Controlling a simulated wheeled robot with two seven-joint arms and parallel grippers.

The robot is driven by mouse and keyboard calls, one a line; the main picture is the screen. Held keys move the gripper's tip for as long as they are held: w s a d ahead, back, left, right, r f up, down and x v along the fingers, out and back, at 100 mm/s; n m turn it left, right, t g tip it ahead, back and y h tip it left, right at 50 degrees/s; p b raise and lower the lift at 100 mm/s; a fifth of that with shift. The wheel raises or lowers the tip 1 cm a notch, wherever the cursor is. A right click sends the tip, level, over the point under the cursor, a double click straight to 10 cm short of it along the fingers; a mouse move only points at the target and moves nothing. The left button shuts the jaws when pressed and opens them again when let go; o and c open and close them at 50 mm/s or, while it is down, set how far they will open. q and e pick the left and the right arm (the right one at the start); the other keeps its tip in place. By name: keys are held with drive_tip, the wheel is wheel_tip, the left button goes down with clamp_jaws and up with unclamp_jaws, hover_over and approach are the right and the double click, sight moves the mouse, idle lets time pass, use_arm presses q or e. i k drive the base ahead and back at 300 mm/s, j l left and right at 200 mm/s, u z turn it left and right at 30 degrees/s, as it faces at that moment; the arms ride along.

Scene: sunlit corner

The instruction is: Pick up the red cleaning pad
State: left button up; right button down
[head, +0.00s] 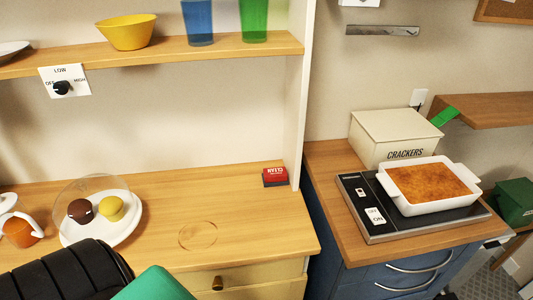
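The red cleaning pad (275,176) is a small red block with a dark lower part and white lettering. It sits at the back right of the wooden counter (160,225), close to the white upright panel. Nothing is touching it from my side. Neither of my grippers shows in the head view. A black ribbed shape and a green shape at the bottom left look like parts of my own body, but I cannot be sure.
A white plate (128,228) with two muffins under a clear dome stands left. The white upright panel (300,95) borders the pad's right side. A hot plate (365,210) bears a baking dish (462,184) at right.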

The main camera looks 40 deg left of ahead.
sight(274, 177)
drive_tip(key=j+u, duration=0.1)
drive_tip(key=u, duration=0.95)
